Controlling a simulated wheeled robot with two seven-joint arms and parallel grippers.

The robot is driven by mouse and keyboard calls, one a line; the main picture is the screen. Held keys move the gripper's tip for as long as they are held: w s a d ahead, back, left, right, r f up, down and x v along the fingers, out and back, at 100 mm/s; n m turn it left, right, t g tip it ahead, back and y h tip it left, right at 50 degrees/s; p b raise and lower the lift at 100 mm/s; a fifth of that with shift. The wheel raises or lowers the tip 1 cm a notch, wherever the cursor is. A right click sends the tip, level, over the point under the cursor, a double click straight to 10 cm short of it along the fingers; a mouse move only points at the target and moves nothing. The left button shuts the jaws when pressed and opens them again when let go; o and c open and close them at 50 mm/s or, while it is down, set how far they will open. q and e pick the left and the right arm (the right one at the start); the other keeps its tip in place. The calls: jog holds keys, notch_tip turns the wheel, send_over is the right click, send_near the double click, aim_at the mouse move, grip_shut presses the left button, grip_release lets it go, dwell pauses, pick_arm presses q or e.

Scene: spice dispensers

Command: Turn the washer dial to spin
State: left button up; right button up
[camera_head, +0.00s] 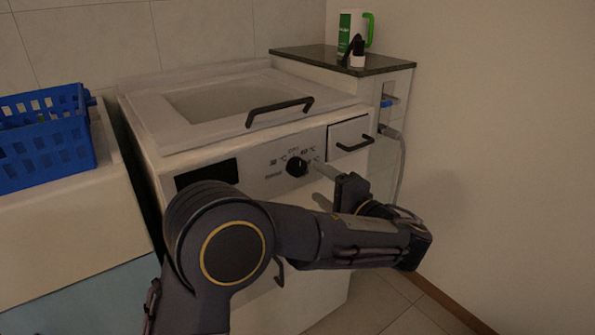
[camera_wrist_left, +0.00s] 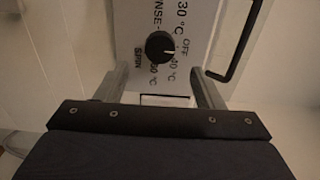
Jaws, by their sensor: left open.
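The washer (camera_head: 240,145) has a white front panel with a round black dial (camera_head: 297,167). Temperature labels surround the dial. In the left wrist view the dial (camera_wrist_left: 160,46) shows a short white mark on its right side, toward the OFF label; SPIN is printed at its lower left. My left gripper (camera_head: 320,184) is open and empty, its two grey fingers pointing at the panel just right of the dial in the head view. In the left wrist view the left gripper (camera_wrist_left: 157,88) has its fingers spread, with the dial ahead between them, apart from both. My right gripper is out of view.
A black lid handle (camera_head: 280,108) and a drawer handle (camera_head: 355,144) stick out near the dial. A blue basket (camera_head: 45,140) stands on the left counter. A green-and-white bottle (camera_head: 350,35) stands on the dark-topped ledge (camera_head: 390,62). The wall is close on the right.

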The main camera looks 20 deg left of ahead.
aim_at(300, 169)
pick_arm(q)
jog(key=b+x, duration=0.1)
jog(key=x, duration=0.5)
jog(key=shift+w+a, duration=0.15)
jog(key=shift+a, duration=0.15)
